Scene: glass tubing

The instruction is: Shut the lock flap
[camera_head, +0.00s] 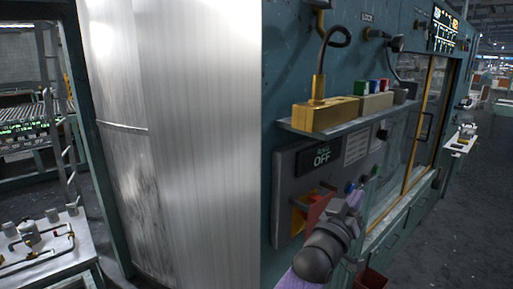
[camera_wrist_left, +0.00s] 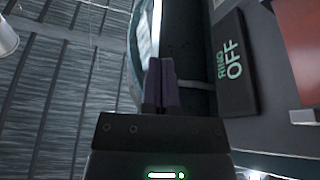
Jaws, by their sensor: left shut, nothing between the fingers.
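A small LOCK label (camera_head: 367,17) is on the teal machine wall, above a dark knob-like fitting (camera_head: 396,43). I cannot tell for sure which part is the lock flap. Lower down, a grey panel (camera_head: 284,165) carries a dark RING OFF sign (camera_head: 321,155) and a red and orange part (camera_head: 311,207). My left gripper (camera_head: 355,197) is in front of this panel, just right of the red part, and partly hidden by its own wrist. In the left wrist view its purple fingers (camera_wrist_left: 160,82) are together and empty, left of the RING OFF sign (camera_wrist_left: 231,62).
A shelf (camera_head: 340,124) holds a brass block (camera_head: 325,113) and several coloured blocks. A large curved metal sheet (camera_head: 195,150) fills the left side. A yellow-framed window (camera_head: 428,105) is at the right. Dark floor (camera_head: 450,225) lies open at lower right.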

